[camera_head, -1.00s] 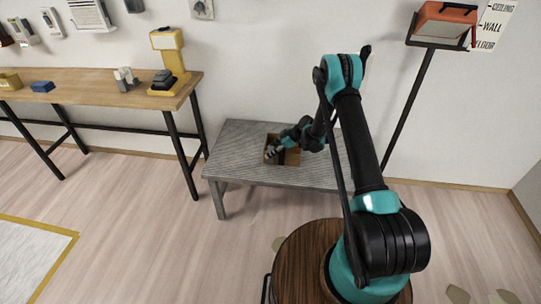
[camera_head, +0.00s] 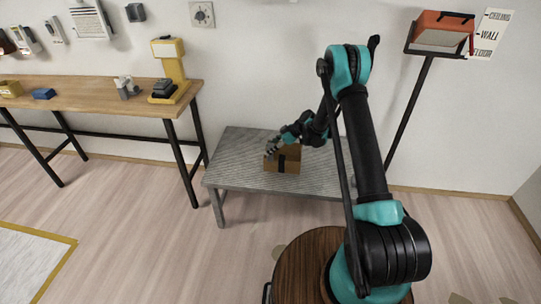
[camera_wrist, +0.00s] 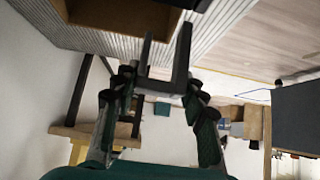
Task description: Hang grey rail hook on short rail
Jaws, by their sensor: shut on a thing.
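In the head view my gripper (camera_head: 271,147) is just above the left edge of a brown box (camera_head: 293,161) on the low grey table (camera_head: 235,170). The hook is too small to make out clearly in the head view. I cannot pick out the short rail in either view.
A wooden workbench (camera_head: 120,97) with a yellow device (camera_head: 172,68) and small items stands at the left. The grey table is bare around the box. A wooden round top (camera_head: 305,265) is in front.

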